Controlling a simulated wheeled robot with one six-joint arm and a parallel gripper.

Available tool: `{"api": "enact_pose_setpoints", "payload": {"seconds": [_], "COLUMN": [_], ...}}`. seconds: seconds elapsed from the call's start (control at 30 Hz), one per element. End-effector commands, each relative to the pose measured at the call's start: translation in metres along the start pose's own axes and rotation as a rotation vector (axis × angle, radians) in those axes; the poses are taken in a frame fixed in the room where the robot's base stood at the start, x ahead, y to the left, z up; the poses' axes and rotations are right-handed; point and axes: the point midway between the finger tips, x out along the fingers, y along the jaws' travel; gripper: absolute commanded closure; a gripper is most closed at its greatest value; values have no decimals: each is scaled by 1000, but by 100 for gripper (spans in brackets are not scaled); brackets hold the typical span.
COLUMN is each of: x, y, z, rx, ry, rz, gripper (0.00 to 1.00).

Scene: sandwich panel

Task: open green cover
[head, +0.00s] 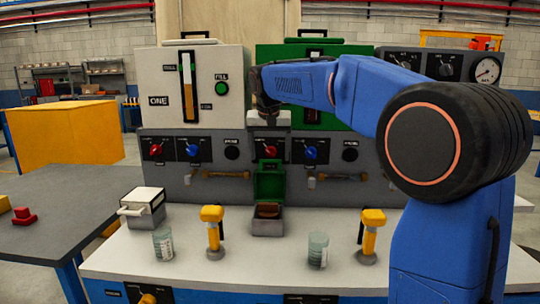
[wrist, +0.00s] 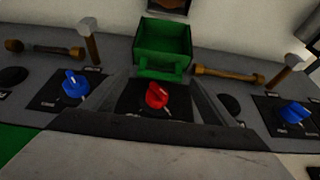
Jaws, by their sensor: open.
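The green cover (head: 270,184) stands raised at the back of a small grey box (head: 268,227) in the head view. A brown item (head: 267,210) lies in the box's open front. In the wrist view the green cover (wrist: 163,38) is near the top, with its green handle (wrist: 162,70) on the near side. My gripper (head: 268,118) is in front of the panel, above and apart from the cover, over a red knob (head: 270,151). Its jaws (wrist: 163,98) are open and empty, one on each side of the red knob in the wrist view.
A white tank (head: 215,90) and a green tank (head: 337,118) stand behind my arm. Yellow-handled levers (head: 212,232) (head: 369,236) and clear beakers (head: 163,245) (head: 317,250) flank the grey box. A white-lidded box (head: 145,205) is at left. Blue knobs line the panel.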

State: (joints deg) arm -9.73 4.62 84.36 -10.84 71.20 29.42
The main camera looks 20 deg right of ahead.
Motion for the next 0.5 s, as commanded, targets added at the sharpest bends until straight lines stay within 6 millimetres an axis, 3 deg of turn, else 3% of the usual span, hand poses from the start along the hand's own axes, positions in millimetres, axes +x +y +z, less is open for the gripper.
{"api": "enact_pose_setpoints", "payload": {"seconds": [0.43,0.5], "x": [10,10], "y": [0,0], "z": [0,0], "rx": [0,0], "ry": [0,0], "rz": [0,0], "gripper": [21,35]}}
